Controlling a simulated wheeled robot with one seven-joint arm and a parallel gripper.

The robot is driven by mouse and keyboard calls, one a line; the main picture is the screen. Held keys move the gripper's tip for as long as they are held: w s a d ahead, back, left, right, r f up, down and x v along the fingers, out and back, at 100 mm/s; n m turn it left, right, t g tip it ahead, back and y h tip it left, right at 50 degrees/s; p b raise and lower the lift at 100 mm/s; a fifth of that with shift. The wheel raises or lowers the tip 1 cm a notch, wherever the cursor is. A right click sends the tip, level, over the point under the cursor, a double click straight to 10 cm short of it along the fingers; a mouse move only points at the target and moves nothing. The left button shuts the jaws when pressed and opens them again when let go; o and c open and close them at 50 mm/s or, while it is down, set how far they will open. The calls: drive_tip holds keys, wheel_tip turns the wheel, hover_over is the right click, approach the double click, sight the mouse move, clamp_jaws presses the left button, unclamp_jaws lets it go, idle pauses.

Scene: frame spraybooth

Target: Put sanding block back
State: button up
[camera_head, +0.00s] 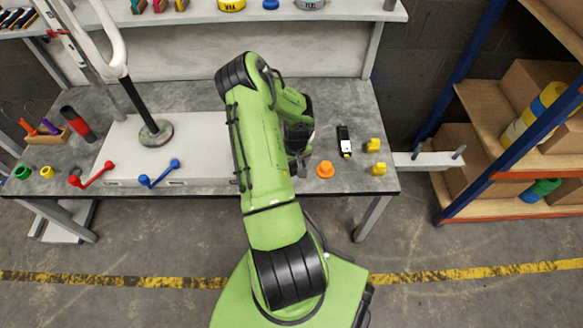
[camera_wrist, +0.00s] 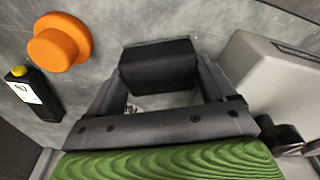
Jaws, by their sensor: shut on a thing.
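In the wrist view my gripper (camera_wrist: 158,80) is shut on a dark block (camera_wrist: 158,65), which I take to be the sanding block. It sits between the two grey fingers, over the grey worktop. In the head view my green arm reaches over the bench and hides most of the gripper and the block. I cannot tell exactly how high the block is above the worktop.
The workbench (camera_head: 215,100) carries an orange knob-shaped piece (camera_head: 325,170), a black labelled item (camera_head: 344,141) and yellow pieces (camera_head: 378,169) right of my arm. Left are a pale flat box (camera_head: 120,140) and red (camera_head: 92,174) and blue (camera_head: 160,173) handled tools. A shelf (camera_head: 250,15) runs behind.

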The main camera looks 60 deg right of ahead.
drive_tip(key=shift+f, duration=0.85)
drive_tip(key=shift+r, duration=0.1)
drive_tip(key=shift+c, duration=0.3)
